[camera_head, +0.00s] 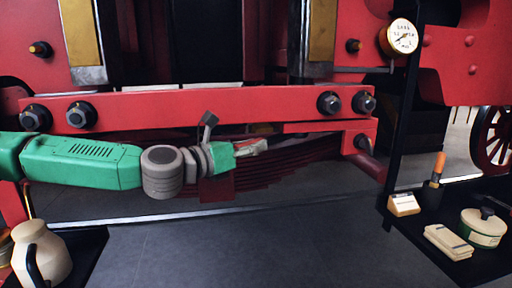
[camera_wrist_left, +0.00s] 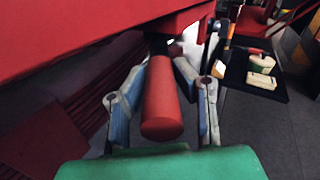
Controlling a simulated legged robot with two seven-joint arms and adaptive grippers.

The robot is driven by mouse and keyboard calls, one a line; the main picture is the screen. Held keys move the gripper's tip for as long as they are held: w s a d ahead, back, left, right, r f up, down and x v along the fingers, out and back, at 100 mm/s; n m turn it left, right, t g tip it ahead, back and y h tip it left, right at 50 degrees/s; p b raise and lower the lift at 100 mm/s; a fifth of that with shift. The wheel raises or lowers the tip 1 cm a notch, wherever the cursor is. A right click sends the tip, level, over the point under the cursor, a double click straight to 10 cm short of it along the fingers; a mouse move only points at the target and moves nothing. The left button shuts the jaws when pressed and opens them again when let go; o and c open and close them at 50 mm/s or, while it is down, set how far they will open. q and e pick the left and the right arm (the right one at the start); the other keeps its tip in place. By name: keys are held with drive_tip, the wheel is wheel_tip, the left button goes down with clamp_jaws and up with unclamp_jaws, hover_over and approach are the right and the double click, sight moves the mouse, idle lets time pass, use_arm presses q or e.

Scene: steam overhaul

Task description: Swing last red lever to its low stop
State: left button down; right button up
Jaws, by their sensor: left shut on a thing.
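The red lever's round grip (camera_wrist_left: 162,100) lies between the two fingers of my left gripper (camera_wrist_left: 163,108) in the left wrist view, its blunt end toward the camera. The fingers are closed along its sides. In the head view my left gripper (camera_head: 252,147) is under the red beam, in front of the leaf spring, and mostly covers the lever. The lever's far end is dark and partly hidden in the wrist view. My right gripper is not in view.
The red beam (camera_head: 205,108) with large bolts runs just above my gripper. The red leaf spring (camera_head: 290,172) is behind it. A pressure gauge (camera_head: 402,36) is at upper right. A tray at right holds a round tin (camera_head: 483,228); a cream jug (camera_head: 40,253) stands at lower left.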

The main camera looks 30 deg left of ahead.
use_arm(q)
drive_tip(key=c, duration=1.3)
unclamp_jaws()
drive_tip(key=shift+w+a, duration=0.1)
drive_tip(key=shift+a, duration=0.25)
drive_tip(key=v, duration=1.2)
drive_tip(key=shift+f, duration=0.15)
